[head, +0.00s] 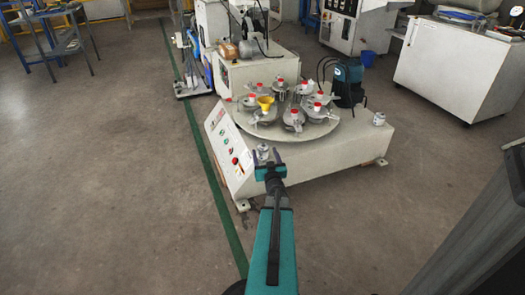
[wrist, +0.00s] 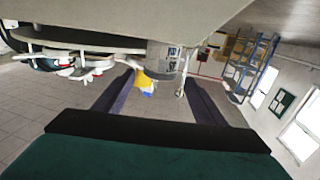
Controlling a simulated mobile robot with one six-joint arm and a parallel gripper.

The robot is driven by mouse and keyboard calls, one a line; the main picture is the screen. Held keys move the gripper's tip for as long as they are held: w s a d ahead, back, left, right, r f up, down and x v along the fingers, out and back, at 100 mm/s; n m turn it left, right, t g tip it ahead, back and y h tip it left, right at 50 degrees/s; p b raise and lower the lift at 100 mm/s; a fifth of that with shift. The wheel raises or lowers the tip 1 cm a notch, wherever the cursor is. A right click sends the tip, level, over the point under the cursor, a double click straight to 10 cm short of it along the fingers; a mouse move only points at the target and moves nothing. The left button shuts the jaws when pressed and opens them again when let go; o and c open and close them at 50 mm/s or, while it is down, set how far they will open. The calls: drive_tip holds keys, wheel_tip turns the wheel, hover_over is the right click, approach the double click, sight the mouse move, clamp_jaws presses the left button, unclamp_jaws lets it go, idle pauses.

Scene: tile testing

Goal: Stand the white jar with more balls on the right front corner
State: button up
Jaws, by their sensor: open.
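One pale grey-white jar (head: 263,148) stands at the front edge of the machine top, by my fingertips. In the wrist view, which is upside down, this jar (wrist: 163,56) shows dark marks on its side and stands on the pale top. My gripper (head: 268,157) is open, its fingers pointing at the jar. In the wrist view the fingers (wrist: 159,80) lie to either side of the jar's line; I cannot tell whether the jar is between the tips or just beyond. A second whitish jar (head: 379,118) stands on the right corner. The balls are not discernible.
The round turntable (head: 330,141) behind carries several clamped pots with red knobs and a yellow funnel (head: 265,101). A dark backpack-like object (head: 348,82) stands behind it at right. The sloped control panel (head: 229,152) is left of my gripper. Floor in front is clear.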

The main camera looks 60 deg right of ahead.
drive_tip(key=p+v, duration=0.1)
drive_tip(key=v, duration=0.6)
drive_tip(key=shift+s+p, duration=0.15)
drive_tip(key=shift+p, duration=0.15)
drive_tip(key=shift+a, duration=0.1)
idle(0.4)
